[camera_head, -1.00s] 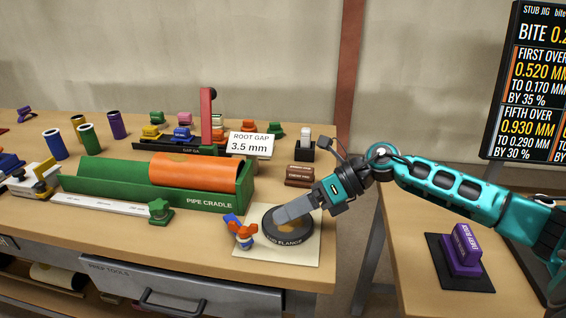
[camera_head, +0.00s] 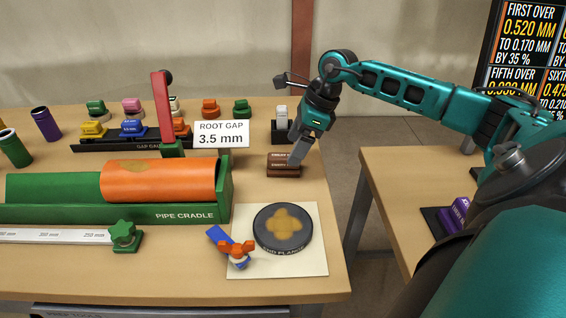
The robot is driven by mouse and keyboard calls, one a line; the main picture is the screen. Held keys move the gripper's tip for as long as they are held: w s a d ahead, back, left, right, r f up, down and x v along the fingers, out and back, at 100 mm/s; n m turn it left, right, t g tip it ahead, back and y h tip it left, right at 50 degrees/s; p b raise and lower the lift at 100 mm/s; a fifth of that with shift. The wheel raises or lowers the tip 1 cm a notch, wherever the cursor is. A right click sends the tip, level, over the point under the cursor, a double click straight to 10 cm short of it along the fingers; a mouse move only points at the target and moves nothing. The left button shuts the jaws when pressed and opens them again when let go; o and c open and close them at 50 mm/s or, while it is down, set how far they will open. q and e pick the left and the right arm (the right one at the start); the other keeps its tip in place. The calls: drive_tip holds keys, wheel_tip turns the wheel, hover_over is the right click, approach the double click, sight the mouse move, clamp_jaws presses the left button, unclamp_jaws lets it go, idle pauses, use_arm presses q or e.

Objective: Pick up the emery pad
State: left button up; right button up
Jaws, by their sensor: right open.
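The emery pad (camera_head: 279,166) is a small brown block with a label, lying on the right part of the bench behind the round flange. My right gripper (camera_head: 297,158) points down at the pad's right end. It is open, and its fingers overlap the pad's right side in the picture. I cannot tell whether they touch it. The fingers hide part of the pad's right end. My left gripper is not in view.
A dark round flange (camera_head: 283,232) lies on a pale sheet, with an orange and blue clamp (camera_head: 236,250) beside it. The green pipe cradle (camera_head: 185,213) holds an orange pipe (camera_head: 155,183). A root gap sign (camera_head: 221,134) stands left of the pad. A dark holder (camera_head: 283,128) stands behind it.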

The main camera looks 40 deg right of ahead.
sight(285, 156)
drive_tip(key=x, duration=0.4)
drive_tip(key=shift+w+a+f+p, duration=0.2)
drive_tip(key=shift+w+a+p, duration=0.1)
drive_tip(key=shift+w+a, duration=0.1)
drive_tip(key=shift+w+a+f, duration=0.1)
drive_tip(key=shift+w+f, duration=0.05)
drive_tip(key=shift+f, duration=0.3)
drive_tip(key=c, duration=1.2)
